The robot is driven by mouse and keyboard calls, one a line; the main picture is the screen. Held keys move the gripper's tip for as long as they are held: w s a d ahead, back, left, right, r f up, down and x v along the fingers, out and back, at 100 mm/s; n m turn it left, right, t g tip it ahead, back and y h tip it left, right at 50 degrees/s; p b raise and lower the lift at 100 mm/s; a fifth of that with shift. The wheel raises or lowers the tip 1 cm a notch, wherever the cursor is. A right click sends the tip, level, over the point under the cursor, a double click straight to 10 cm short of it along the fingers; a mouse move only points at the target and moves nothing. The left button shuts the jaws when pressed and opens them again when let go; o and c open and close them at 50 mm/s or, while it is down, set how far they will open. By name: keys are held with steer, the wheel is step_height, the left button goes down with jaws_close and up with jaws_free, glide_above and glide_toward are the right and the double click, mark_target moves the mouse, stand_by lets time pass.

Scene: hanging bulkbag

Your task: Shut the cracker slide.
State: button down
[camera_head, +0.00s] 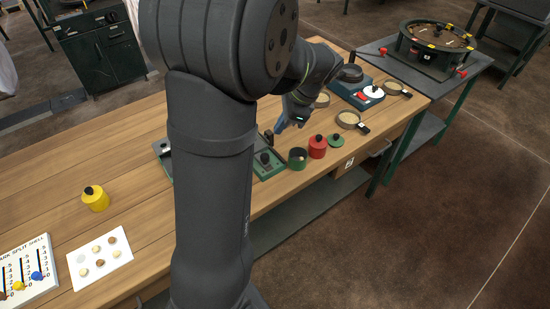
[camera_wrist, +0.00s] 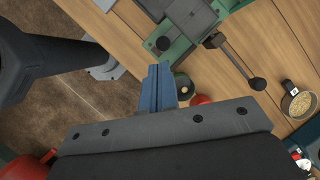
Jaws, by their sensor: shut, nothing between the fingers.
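The cracker (camera_wrist: 178,52) is a green-framed device with grey blocks, near the table's front edge. In the head view its green body (camera_head: 270,170) shows partly behind my arm. A black round knob (camera_wrist: 163,43) sits on its near end, probably the slide's handle. A lever with a black ball end (camera_wrist: 258,84) reaches out to the right in the wrist view. My gripper (camera_wrist: 158,68) has blue fingers, shut and empty, with tips just below the knob in that picture; contact is not clear. In the head view my gripper (camera_head: 279,126) is above and beside the cracker. How far the slide stands open is unclear.
A green canister (camera_head: 297,158), a red canister (camera_head: 317,147) and a green lid (camera_head: 336,140) stand right of the cracker. A yellow pot (camera_head: 95,198) and nut card (camera_head: 100,258) are left.

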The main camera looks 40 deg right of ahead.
steer(key=s+f+m+t+h, duration=0.1)
steer(key=s+f+m+t, duration=0.45)
steer(key=s+m, duration=0.45)
steer(key=shift+n, duration=0.6)
steer(key=x, duration=0.6)
steer(key=f+x, duration=0.1)
steer(key=x, duration=0.2)
steer(key=shift+s+d+f, duration=0.25)
steer(key=shift+d, duration=0.1)
steer(key=shift+w+a+r, duration=0.1)
steer(key=shift+w, duration=0.45)
steer(key=shift+w+a+r, duration=0.1)
steer(key=shift+w+a, duration=0.05)
steer(key=shift+w, duration=0.4)
steer(key=shift+w+a, duration=0.15)
steer(key=shift+w, duration=0.5)
steer(key=w, duration=1.2)
steer(key=shift+w, duration=0.15)
steer(key=shift+w+r, duration=0.1)
